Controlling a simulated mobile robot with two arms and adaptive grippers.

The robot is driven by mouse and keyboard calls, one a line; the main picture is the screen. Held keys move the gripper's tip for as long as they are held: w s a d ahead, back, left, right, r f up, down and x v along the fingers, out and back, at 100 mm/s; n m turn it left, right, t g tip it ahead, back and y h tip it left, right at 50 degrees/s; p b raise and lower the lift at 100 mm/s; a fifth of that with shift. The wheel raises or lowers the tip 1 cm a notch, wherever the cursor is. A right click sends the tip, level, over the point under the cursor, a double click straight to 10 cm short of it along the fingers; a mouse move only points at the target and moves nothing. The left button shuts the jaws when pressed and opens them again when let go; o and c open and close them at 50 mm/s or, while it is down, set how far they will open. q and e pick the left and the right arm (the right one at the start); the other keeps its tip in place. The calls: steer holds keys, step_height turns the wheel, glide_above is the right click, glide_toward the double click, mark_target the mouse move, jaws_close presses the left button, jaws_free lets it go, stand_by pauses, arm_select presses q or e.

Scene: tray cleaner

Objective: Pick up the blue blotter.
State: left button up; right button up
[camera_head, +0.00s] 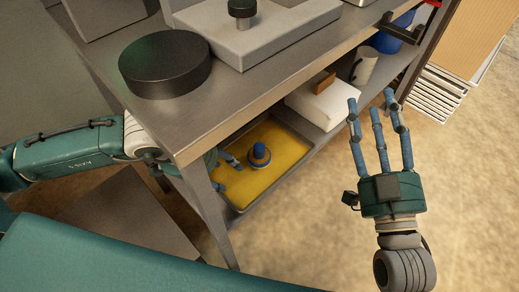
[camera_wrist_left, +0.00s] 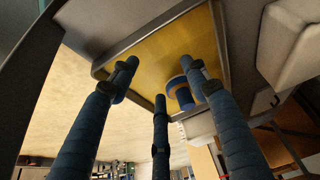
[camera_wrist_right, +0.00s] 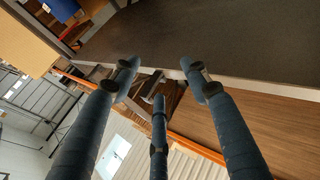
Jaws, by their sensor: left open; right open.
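The blue blotter (camera_head: 259,155), a small round piece with a blue knob on top and a lighter band at its base, stands on the yellow floor of a metal-rimmed tray (camera_head: 291,174) on the lower shelf. In the left wrist view the blotter (camera_wrist_left: 181,93) shows between the middle and right fingers. My left gripper (camera_head: 227,172) reaches under the tabletop, open and empty, over the tray just left of the blotter; its wrist is hidden behind the table. My right gripper (camera_head: 372,105) is open and empty, in front of the shelf at the right.
The tabletop edge (camera_head: 260,105) and a table leg (camera_head: 206,196) bound the shelf opening. A white block with a brown piece (camera_head: 322,106) sits beside the tray. A black round disc (camera_head: 165,63) lies on top. A blue container (camera_head: 393,38) stands further back.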

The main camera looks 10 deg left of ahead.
mark_target(258, 147)
arm_select(q)
steer(key=w+d, duration=0.2)
steer(key=w, duration=0.1)
steer(key=w+d, duration=0.1)
steer(key=shift+w, duration=0.4)
steer(key=shift+w+d, duration=0.55)
steer(key=shift+w, duration=0.2)
steer(key=w+d, duration=0.1)
steer(key=w, duration=0.1)
steer(key=w+d, duration=0.1)
steer(key=shift+w+d+f+b, duration=0.1)
steer(key=shift+w+d+b, duration=0.2)
steer(key=shift+w+b, duration=0.1)
steer(key=shift+f, duration=0.5)
steer(key=c, duration=1.2)
arm_select(e)
steer(key=r+t, duration=0.1)
steer(key=s+r+t, duration=0.1)
steer(key=r, duration=0.1)
steer(key=s+r+y, duration=0.1)
steer(key=r, duration=0.1)
steer(key=shift+s+r+t, duration=0.1)
steer(key=shift+t, duration=0.3)
